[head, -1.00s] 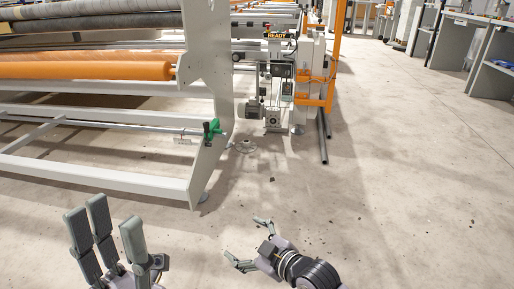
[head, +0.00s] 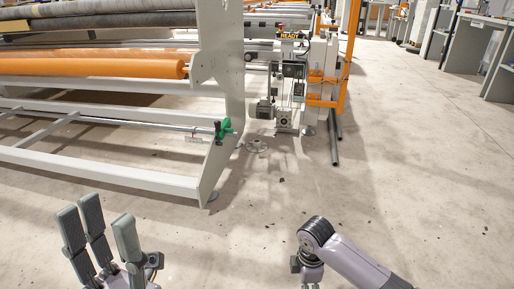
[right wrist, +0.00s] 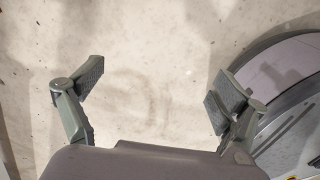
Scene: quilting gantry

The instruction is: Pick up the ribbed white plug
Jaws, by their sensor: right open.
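I cannot make out a ribbed white plug in either current view. My left gripper (head: 104,222) is at the bottom left of the head view, fingers pointing up, apart and with nothing between them. My right arm reaches in at the bottom right of the head view; its fingers are out of sight there. In the right wrist view my right gripper (right wrist: 158,88) is open and empty, with only bare floor (right wrist: 150,40) showing between and beyond its fingers.
A white machine frame (head: 110,174) with an orange roller (head: 90,66) and a green clamp (head: 224,129) stands at left. Grey benches (head: 466,42) are far right. Open concrete floor with small dark specks lies between.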

